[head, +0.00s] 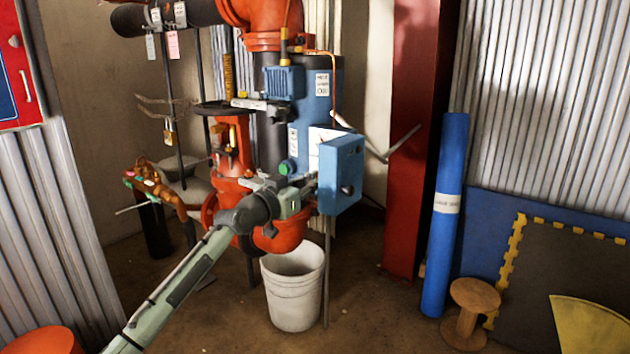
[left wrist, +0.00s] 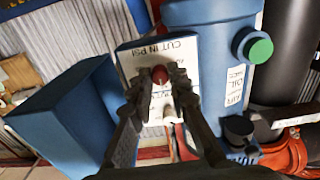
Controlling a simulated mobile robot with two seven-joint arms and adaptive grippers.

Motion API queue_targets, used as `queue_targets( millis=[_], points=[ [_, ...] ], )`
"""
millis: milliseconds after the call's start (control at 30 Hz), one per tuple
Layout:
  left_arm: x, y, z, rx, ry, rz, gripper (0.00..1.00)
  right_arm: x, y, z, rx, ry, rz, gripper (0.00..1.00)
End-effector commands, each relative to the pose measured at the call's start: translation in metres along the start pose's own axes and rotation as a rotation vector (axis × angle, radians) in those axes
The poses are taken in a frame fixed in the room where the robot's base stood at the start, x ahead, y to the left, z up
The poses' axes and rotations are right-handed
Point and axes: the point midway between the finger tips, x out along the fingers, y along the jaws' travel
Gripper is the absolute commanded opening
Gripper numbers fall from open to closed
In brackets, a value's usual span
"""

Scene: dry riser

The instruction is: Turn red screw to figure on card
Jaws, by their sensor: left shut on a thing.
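The red screw (left wrist: 160,75) shows in the left wrist view as a small round red head in front of the white card (left wrist: 178,50). The card reads "CUT IN PSI", seen upside down; its scale figures are too small or covered to read. My left gripper (left wrist: 160,88) is shut on the red screw, one finger on each side. In the head view my left gripper (head: 306,184) is beside the blue switch box (head: 342,172), and the screw is hidden there. The card (head: 320,138) shows partly above the gripper. My right gripper is not in view.
A blue cover (left wrist: 62,115) stands close on the left in the wrist view. A pale cylindrical stub (left wrist: 169,113) lies between the fingers. A green cap (left wrist: 260,50) is at right.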

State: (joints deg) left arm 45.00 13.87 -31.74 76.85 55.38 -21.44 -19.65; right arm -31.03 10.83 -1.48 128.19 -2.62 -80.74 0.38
Motion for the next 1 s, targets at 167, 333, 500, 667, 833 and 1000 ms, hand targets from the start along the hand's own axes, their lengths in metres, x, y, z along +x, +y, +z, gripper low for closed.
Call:
queue_targets(
  millis=[167, 333, 500, 667, 833, 1000],
  points=[
    [0.000, 0.001, 0.001, -0.070, -0.002, 0.000, 0.00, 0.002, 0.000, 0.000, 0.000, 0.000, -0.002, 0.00],
    [0.000, 0.001, 0.000, -0.188, -0.002, 0.000, 0.00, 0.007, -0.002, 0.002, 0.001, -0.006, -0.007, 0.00],
    [0.000, 0.001, 0.000, -0.342, -0.002, 0.000, 0.00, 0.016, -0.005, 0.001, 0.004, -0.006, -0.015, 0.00],
    [0.000, 0.001, 0.000, -0.485, -0.003, 0.000, 0.00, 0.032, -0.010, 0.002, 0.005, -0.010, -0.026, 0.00],
    [0.000, 0.001, 0.000, -0.622, -0.002, 0.000, 0.00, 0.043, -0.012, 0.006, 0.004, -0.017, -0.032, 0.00],
    [0.000, 0.001, 0.000, -0.730, -0.002, 0.000, 0.00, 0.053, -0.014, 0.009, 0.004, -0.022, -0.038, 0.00]
  ],
)
